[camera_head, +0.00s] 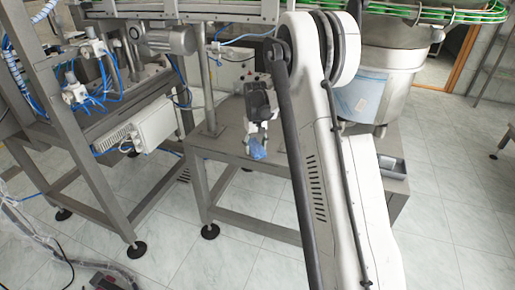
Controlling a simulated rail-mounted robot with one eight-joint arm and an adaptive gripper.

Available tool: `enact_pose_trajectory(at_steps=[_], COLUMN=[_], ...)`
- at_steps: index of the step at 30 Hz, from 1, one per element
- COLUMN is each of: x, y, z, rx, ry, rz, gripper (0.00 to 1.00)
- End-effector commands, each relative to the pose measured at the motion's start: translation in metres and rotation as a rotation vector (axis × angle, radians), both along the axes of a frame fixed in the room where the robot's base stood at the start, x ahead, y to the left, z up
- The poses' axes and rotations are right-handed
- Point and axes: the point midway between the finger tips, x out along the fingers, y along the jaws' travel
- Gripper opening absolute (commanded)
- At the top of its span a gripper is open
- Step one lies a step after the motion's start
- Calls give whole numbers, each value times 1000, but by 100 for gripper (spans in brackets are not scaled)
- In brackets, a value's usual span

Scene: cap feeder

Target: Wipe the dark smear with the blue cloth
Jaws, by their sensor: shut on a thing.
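My gripper (257,139) points down over the grey metal table (222,147) and is shut on the blue cloth (257,150). The cloth is bunched below the fingertips, at or just above the tabletop near its front edge. I cannot tell whether it touches the surface. I cannot make out the dark smear in this view; the cloth, gripper or my arm may hide it.
A metal bowl feeder (404,75) stands at the table's right, behind my arm. A small grey tray (391,166) lies at the right end. A control box (237,73) is behind the gripper. A table post (208,95) stands to the left.

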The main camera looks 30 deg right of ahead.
Motion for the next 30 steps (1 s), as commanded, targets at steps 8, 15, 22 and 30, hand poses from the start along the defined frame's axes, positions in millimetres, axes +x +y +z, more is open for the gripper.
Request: enact_pose_trajectory(at_steps=[8, 15, 22, 30], x=[0, 0, 1, 1], y=[2, 3, 4, 5], z=[37, 58, 78, 82], rx=[0, 0, 0, 0], ry=[0, 0, 0, 0], rz=[2, 5, 6, 7], gripper=[12, 12, 12, 12])
